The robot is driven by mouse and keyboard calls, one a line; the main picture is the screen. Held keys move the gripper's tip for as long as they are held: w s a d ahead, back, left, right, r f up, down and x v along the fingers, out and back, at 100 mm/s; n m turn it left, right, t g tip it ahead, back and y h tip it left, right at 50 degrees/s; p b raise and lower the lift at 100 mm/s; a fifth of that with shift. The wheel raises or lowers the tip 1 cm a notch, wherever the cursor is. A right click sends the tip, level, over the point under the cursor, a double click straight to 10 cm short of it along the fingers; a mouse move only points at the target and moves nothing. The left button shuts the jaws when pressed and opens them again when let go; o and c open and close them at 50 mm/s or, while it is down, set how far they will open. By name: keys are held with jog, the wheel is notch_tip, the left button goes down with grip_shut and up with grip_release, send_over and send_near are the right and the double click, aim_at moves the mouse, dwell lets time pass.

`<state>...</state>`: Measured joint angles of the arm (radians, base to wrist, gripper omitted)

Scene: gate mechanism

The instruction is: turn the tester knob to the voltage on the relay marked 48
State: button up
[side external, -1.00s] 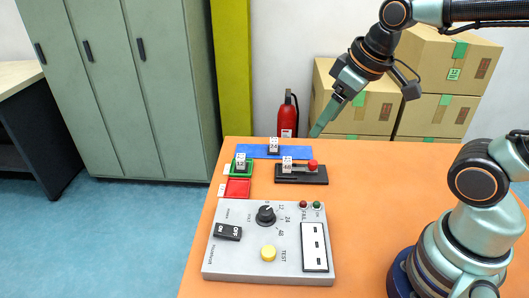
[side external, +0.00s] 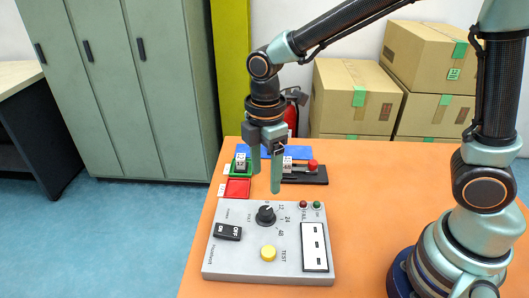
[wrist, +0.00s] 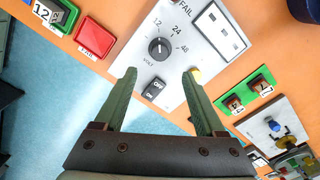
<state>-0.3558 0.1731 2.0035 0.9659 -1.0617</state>
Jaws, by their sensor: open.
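The grey tester box (side external: 285,275) lies on the orange table. Its black knob (side external: 265,215) sits among printed 12, 24 and 48 marks; the knob also shows in the wrist view (wrist: 160,49). I cannot read its pointer setting surely. A relay marked 48 (side external: 287,163) sits in a black fixture (side external: 318,177) with a red ball knob, behind the tester. My gripper (side external: 265,182) is open and empty, pointing down above the table by the tester's back edge. In the wrist view its fingertips (wrist: 160,71) are apart, either side of the knob's lower area in the picture, not touching it.
The tester has an ON/OFF switch (side external: 228,232) and a yellow TEST button (side external: 268,253). A green tray (side external: 234,171) holds a relay marked 12, beside an empty red FAIL tray (side external: 237,188). Another green tray (wrist: 246,92) with relays shows in the wrist view.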

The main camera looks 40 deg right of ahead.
aim_at(265, 210)
notch_tip(265, 210, down, 10)
dwell(0.4)
grip_shut()
